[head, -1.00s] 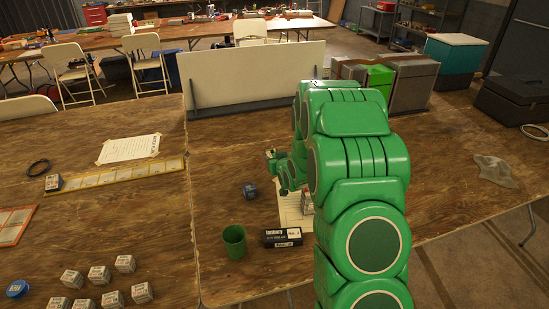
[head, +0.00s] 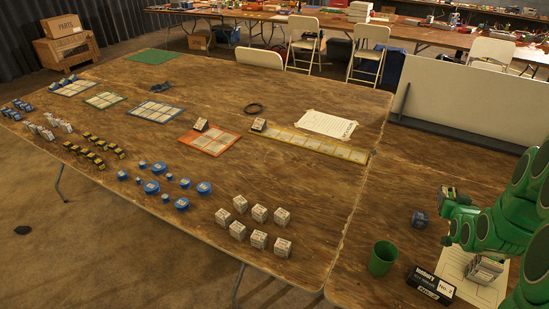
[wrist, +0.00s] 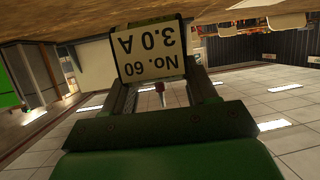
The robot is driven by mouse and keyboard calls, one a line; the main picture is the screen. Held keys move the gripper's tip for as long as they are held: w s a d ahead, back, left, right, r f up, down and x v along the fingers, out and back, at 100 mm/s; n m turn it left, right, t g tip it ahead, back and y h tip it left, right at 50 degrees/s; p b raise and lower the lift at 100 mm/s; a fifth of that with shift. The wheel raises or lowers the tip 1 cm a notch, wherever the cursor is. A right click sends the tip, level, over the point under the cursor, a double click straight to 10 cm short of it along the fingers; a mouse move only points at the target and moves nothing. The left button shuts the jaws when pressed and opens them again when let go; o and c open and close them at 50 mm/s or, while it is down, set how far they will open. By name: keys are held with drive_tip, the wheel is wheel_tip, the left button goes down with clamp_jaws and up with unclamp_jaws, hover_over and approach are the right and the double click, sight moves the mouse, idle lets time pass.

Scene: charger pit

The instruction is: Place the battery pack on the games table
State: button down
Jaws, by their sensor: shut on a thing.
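My gripper (head: 452,202) is at the right of the head view, raised above the right-hand table. It is shut on a battery pack (wrist: 150,52), a dark block with a pale label reading "No. 60 3.0 A", upside down in the wrist view. The pack shows small in the head view (head: 447,191). The games table (head: 330,225) is the large wooden table at left, bearing coloured mats and game pieces. My gripper is to the right of it.
On the right-hand table are a green cup (head: 383,258), a black box (head: 430,285), a small blue block (head: 419,218) and a grey labelled block (head: 484,269) by a paper. White blocks (head: 259,213) and blue discs (head: 151,187) stand on the games table. Bare wood shows between the mats.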

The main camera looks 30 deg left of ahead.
drive_tip(key=s+a+n+g+y, duration=0.2)
drive_tip(key=s+a+n+y, duration=0.15)
drive_tip(key=a, duration=0.85)
drive_tip(key=s+a+n+g+y, duration=0.1)
drive_tip(key=s+a+n+y, duration=0.25)
drive_tip(key=a, duration=0.95)
drive_tip(key=s+a+n+g+y, duration=0.2)
drive_tip(key=s+a, duration=0.2)
drive_tip(key=a, duration=0.8)
drive_tip(key=s+a+n+g+y, duration=0.2)
drive_tip(key=s+a+n+g, duration=0.15)
drive_tip(key=s+a, duration=0.6)
hover_over(278, 201)
drive_tip(key=shift+s+d+f, duration=0.1)
drive_tip(key=shift+s+f, duration=0.05)
drive_tip(key=shift+f, duration=2.25)
drive_tip(key=shift+s+d+f, duration=0.1)
drive_tip(key=shift+f, duration=2.25)
drive_tip(key=shift+f, duration=0.1)
drive_tip(key=shift+w+a+f, duration=0.1)
drive_tip(key=shift+w+f, duration=0.05)
drive_tip(key=shift+f, duration=1.45)
